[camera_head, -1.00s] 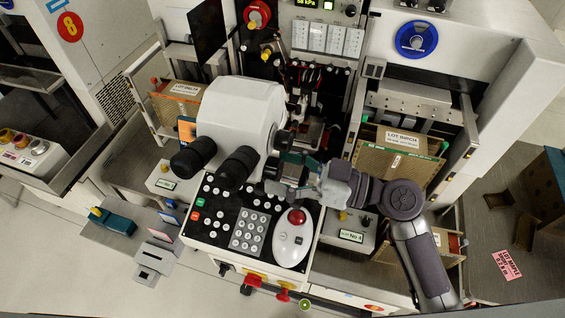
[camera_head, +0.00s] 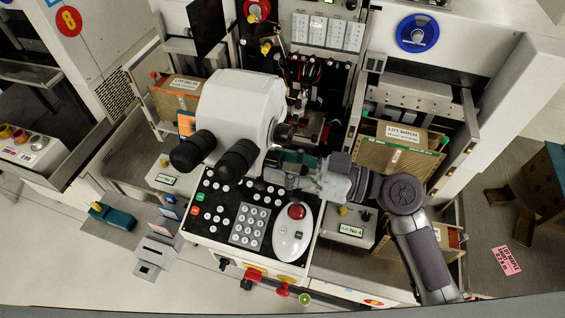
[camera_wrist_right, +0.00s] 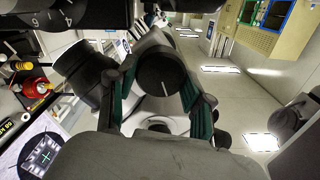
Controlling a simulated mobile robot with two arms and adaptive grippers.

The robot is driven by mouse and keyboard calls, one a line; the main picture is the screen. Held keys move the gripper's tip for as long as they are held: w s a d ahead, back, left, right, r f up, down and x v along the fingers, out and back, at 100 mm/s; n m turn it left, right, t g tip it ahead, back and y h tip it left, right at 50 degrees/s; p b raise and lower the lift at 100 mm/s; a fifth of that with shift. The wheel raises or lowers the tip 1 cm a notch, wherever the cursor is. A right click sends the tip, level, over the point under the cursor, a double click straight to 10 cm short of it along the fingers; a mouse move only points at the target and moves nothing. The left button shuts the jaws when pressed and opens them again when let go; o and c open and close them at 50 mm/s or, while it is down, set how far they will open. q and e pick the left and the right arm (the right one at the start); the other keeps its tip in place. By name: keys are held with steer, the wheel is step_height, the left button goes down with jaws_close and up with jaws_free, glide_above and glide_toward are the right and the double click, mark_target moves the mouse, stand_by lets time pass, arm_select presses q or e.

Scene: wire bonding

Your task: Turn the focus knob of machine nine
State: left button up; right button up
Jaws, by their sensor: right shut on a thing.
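The white microscope head (camera_head: 238,100) with two black eyepieces stands above the control panel of the machine. My right gripper (camera_head: 279,164) reaches its right side from the right. In the right wrist view, the black round focus knob (camera_wrist_right: 162,76) with a white index line faces me end-on. The two green-padded fingers of my right gripper (camera_wrist_right: 160,92) lie on either side of it, shut on it. The white line points down, leaning slightly right. In the head view the fingers hide most of this knob.
Close by are a numbered black dial (camera_wrist_right: 52,18), the keypad panel (camera_head: 240,215) and a white trackball unit with a red ball (camera_head: 293,232). A lot magazine (camera_head: 400,150) stands to the right. Open floor shows at the lower left.

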steer(key=m, duration=0.2)
steer(key=shift+m, duration=1.6)
steer(key=shift+w, duration=0.1)
steer(key=o, duration=1.2)
steer(key=shift+c, duration=0.2)
steer(key=shift+d, duration=0.1)
